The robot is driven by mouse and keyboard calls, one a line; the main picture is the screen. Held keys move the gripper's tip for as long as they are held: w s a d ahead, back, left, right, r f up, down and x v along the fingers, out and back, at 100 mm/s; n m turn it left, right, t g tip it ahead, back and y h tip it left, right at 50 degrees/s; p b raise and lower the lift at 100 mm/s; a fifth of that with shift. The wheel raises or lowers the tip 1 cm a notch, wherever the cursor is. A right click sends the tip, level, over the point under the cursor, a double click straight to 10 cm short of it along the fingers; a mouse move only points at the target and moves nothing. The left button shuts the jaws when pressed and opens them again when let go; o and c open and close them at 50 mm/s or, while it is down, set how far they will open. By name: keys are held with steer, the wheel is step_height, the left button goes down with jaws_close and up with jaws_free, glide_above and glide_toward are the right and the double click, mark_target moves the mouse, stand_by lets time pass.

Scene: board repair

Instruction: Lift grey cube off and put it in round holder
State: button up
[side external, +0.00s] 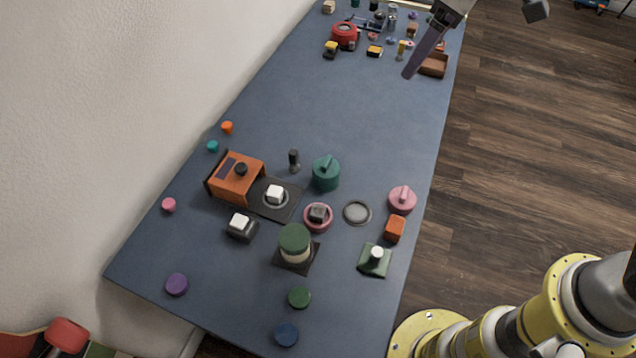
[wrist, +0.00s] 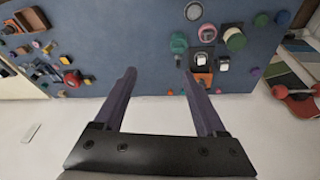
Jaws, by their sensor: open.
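A dark grey cube (side external: 318,212) sits inside a pink round ring (side external: 318,229) among the parts on the lower half of the table. In the wrist view the pink ring (wrist: 207,33) is small and far off. A flat grey round dish (side external: 357,212) lies just right of it and looks empty; it also shows in the wrist view (wrist: 193,11). I cannot tell which of the two is the round holder. My gripper (wrist: 159,74) is open and empty, its purple fingers apart. It is high over the table's far right side, far from the cube.
An orange box (side external: 238,178) has a dark plate with a white cube (side external: 274,194). A second pale cube (side external: 240,221) sits on a dark base. A green-topped cylinder (side external: 294,240), green pot (side external: 326,174) and pink lidded pot (side external: 402,199) stand close around. The table's middle is clear.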

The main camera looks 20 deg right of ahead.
steer(key=w+a+f+n+g, duration=0.1)
steer(key=w+a+f+n, duration=0.1)
steer(key=a+f, duration=0.55)
steer(key=n+g+h, duration=0.1)
steer(key=n+g, duration=0.1)
glide_above(325, 212)
step_height(325, 212, down, 10)
steer(key=f, duration=0.7)
steer(key=shift+w+a+f, duration=0.15)
steer(key=shift+w, duration=0.2)
steer(key=f, duration=0.5)
steer(key=shift+s, duration=0.35)
steer(key=shift+f, duration=0.7)
steer(key=shift+c, duration=0.2)
jaws_close()
